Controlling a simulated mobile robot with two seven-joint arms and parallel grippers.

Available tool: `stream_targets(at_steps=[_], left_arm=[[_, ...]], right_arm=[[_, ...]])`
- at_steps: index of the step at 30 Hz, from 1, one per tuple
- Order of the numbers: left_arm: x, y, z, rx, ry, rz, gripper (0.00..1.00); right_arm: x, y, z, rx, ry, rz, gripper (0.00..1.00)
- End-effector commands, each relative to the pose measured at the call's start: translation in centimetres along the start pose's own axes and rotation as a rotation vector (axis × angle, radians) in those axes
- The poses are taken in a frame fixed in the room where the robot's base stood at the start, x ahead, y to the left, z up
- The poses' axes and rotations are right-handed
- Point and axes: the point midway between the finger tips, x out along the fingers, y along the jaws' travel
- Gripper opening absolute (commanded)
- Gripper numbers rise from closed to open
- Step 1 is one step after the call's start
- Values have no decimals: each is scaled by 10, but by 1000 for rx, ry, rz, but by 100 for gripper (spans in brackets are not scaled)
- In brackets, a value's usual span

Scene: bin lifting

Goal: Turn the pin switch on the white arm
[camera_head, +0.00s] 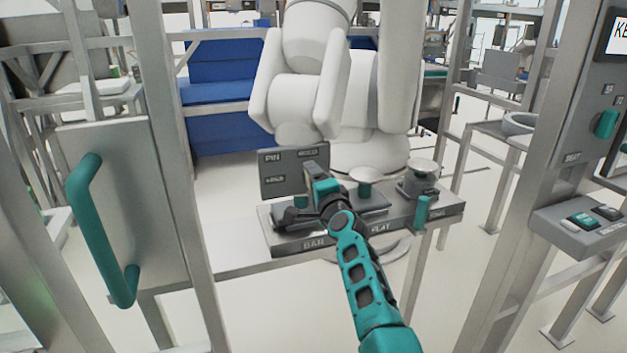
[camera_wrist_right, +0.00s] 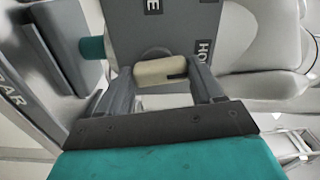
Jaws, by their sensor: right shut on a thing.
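The white arm (camera_head: 305,75) stands behind a grey fixture bench (camera_head: 440,212). A dark grey panel marked PIN (camera_head: 281,180) stands upright at the bench's back left. My right gripper (camera_head: 311,170) reaches up to this panel's right side and covers part of it. In the right wrist view, a cream-coloured switch knob (camera_wrist_right: 160,72) sits between the two fingers of my right gripper (camera_wrist_right: 165,80), which is shut on it. The grey panel with partly cut-off lettering (camera_wrist_right: 185,30) is right behind the knob. My left gripper is not in view.
A grey door with a teal handle (camera_head: 98,235) and a metal post stand at the left. Round-topped pieces (camera_head: 418,178) and a teal peg (camera_head: 422,210) stand on the bench's right. A post with a teal knob (camera_head: 606,123) and a button box (camera_head: 580,232) are at far right.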

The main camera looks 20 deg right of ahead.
Motion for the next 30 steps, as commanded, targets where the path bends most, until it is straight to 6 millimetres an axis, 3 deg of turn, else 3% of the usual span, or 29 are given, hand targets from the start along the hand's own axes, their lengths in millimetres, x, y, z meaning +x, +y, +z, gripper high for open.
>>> stream_targets(at_steps=[9,26,27,30], left_arm=[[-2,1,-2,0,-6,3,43],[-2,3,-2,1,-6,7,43],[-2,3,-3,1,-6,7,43],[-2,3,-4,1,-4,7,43]], right_arm=[[0,-1,0,124,-1,0,35],[0,-1,0,151,-1,0,35],[0,-1,0,151,-1,0,70],[0,-1,0,149,-1,0,79]])
